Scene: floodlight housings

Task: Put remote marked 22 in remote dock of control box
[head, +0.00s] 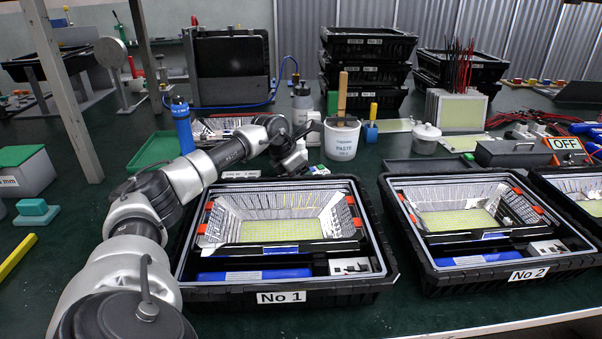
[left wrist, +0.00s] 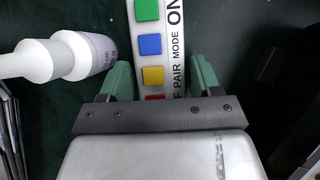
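A white remote-like strip (left wrist: 158,45) with green, blue, yellow and red buttons and the print "PAIR MODE" and "ON" lies under my left gripper in the left wrist view. No number 22 is readable on it. My left gripper (left wrist: 162,80) has its green fingers apart, one on each side of the strip, with thin gaps. In the head view the left gripper (head: 295,165) is low behind the No 1 case, beside a small white and green piece (head: 318,170). A dark box (head: 510,153) with an "OFF" sign (head: 565,144) stands at the right; no dock is discernible. My right gripper is out of view.
The No 1 case (head: 285,298) and No 2 case (head: 528,275) hold floodlight housings in front. A paste tub (head: 341,140) stands just behind the No 1 case. A white bottle (left wrist: 68,55) lies left of the strip in the wrist view. Stacked black crates (head: 366,75) stand behind.

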